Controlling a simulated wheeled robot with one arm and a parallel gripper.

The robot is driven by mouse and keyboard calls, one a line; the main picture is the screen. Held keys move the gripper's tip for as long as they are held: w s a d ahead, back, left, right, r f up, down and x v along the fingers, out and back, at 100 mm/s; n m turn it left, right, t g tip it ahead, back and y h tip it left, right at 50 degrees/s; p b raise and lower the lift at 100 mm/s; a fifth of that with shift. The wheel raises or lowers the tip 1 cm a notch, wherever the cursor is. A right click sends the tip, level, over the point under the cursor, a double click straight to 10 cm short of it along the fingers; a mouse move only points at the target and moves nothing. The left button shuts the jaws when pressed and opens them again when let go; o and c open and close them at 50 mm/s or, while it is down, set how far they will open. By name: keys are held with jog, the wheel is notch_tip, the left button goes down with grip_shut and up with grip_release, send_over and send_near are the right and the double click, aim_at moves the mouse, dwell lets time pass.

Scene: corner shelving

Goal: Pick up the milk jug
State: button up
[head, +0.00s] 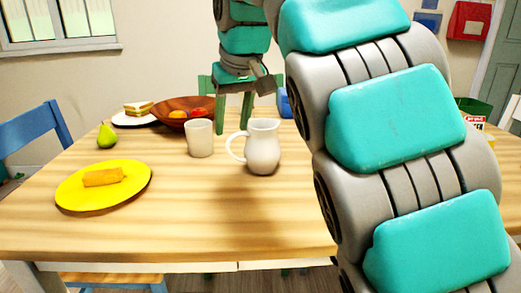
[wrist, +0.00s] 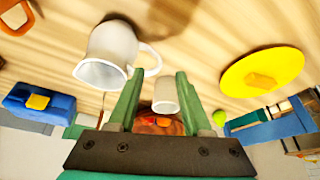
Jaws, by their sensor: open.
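The milk jug (head: 263,150) is white and stands upright on the wooden table in the head view, with its handle on its left side. In the wrist view the jug (wrist: 110,50) is at the upper left, its open mouth facing the camera. My gripper (head: 233,126) is open and empty, its green fingers pointing down above and behind the jug in the head view. In the wrist view the jug is left of my gripper (wrist: 158,75), outside the fingers. The white mug (wrist: 166,96) shows between the fingers there.
The mug (head: 199,138) stands left of the jug. A yellow plate (head: 132,181) with a roll, a green pear (head: 106,136), a brown fruit bowl (head: 172,104) and a sandwich plate (head: 122,119) are also on the table. The table front is clear. My arm hides the right side.

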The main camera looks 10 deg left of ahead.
aim_at(229, 150)
jog(key=x, duration=0.6)
jog(key=shift+f, duration=0.35)
jog(key=shift+x, duration=2.7)
jog(key=shift+w+r, duration=0.1)
jog(key=shift+w, duration=0.05)
grip_shut()
